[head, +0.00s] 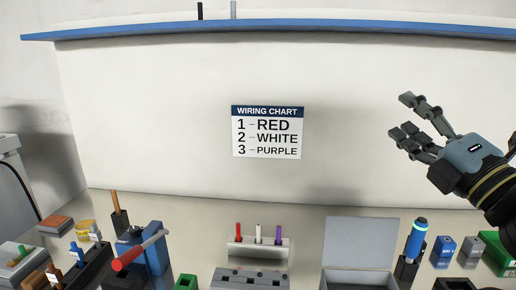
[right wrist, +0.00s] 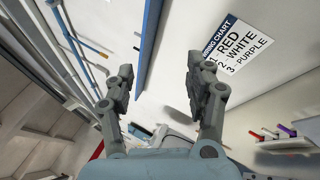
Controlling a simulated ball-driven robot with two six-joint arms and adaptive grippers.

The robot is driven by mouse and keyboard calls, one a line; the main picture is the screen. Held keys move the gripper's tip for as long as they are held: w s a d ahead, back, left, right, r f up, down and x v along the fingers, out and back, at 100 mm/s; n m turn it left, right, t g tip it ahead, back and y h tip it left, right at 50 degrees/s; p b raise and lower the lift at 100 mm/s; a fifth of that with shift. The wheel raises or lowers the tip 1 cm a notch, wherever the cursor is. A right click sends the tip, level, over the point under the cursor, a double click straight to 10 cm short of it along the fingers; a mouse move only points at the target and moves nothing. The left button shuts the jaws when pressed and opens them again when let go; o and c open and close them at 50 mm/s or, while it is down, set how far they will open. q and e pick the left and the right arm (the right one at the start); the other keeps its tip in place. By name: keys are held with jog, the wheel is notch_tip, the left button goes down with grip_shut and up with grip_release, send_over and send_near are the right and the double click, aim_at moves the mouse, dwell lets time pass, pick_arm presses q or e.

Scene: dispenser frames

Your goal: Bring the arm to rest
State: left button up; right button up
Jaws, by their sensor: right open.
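My right gripper (head: 412,120) is raised at the right of the head view, in front of the white back wall and above the bench. Its fingers are apart and hold nothing. In the right wrist view its two fingers (right wrist: 160,90) stand wide apart with empty space between them. My left gripper is in neither view.
A wiring chart (head: 267,132) hangs on the wall. Below it, a holder (head: 258,250) carries red, white and purple pieces. An open grey box (head: 360,245), a blue-topped tool (head: 416,240) and a red-handled blue device (head: 140,252) stand on the bench. A blue-edged shelf (head: 270,28) runs above.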

jog(key=s+d+f+m+g+h, duration=0.1)
jog(key=s+d+f+m+h, duration=0.3)
jog(key=d+m+h, duration=0.8)
jog(key=s+f+m+g, duration=0.7)
jog(key=f+m, duration=0.3)
jog(key=f, duration=0.1)
jog(key=s+a+f+m+g+y, duration=0.2)
jog(key=s+a+f+g, duration=0.35)
jog(key=s, duration=0.35)
jog(key=s+a+f+m+g+y, duration=0.1)
jog(key=s+a+f+g+y, duration=0.25)
jog(key=s+f, duration=0.45)
notch_tip(320, 180, down, 32)
jog(key=s+d+r+g+h+b, duration=0.1)
jog(key=s+d+g+b, duration=0.1)
jog(key=b, duration=0.8)
jog(key=s+f+b, duration=0.3)
jog(key=s+f, duration=0.3)
jog(key=f, duration=0.3)
jog(key=s+d+f+b, duration=0.1)
jog(key=s+f+b, duration=0.3)
jog(key=s+f, duration=0.3)
jog(key=s+f+m+g+b, duration=0.1)
jog(key=s+f+b, duration=0.2)
jog(key=f, duration=1)
jog(key=s, duration=0.3)
jog(key=shift+s+d+f, duration=0.15)
jog(key=shift+s, duration=0.05)
